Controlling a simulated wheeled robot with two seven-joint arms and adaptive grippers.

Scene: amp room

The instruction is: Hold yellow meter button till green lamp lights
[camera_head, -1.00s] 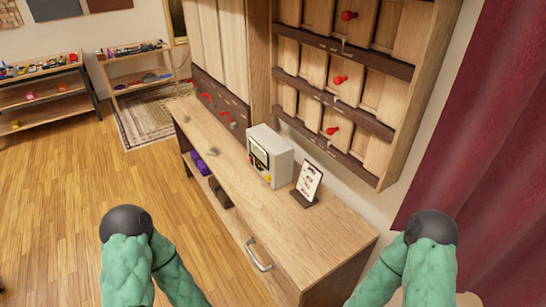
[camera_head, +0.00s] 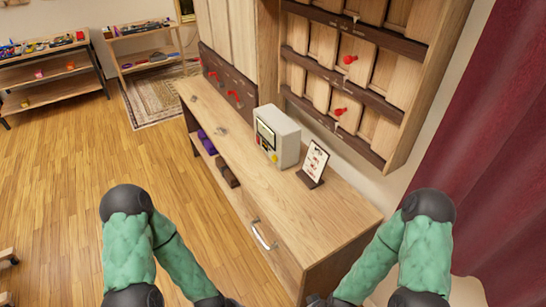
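The meter (camera_head: 285,142) is a pale grey-beige box on the wooden counter, right of the middle of the head view. Its front faces left and carries a dark-framed screen (camera_head: 265,134). A small yellow button (camera_head: 274,158) sits low on that front, at the near corner. A small red spot shows beside it. I cannot make out a lit green lamp. My two green-sleeved arms come in at the lower left and lower right, with forearms pointing down and inward. Only dark wrist parts show at the bottom edge, short of the counter's near end. Both grippers are cut off.
A card on a dark stand (camera_head: 313,164) stands right of the meter. The wooden counter (camera_head: 305,210) is bare in front of them. A shelf rack with red knobs (camera_head: 349,60) rises behind. A red curtain (camera_head: 480,150) hangs at the right. Open floor lies at the left.

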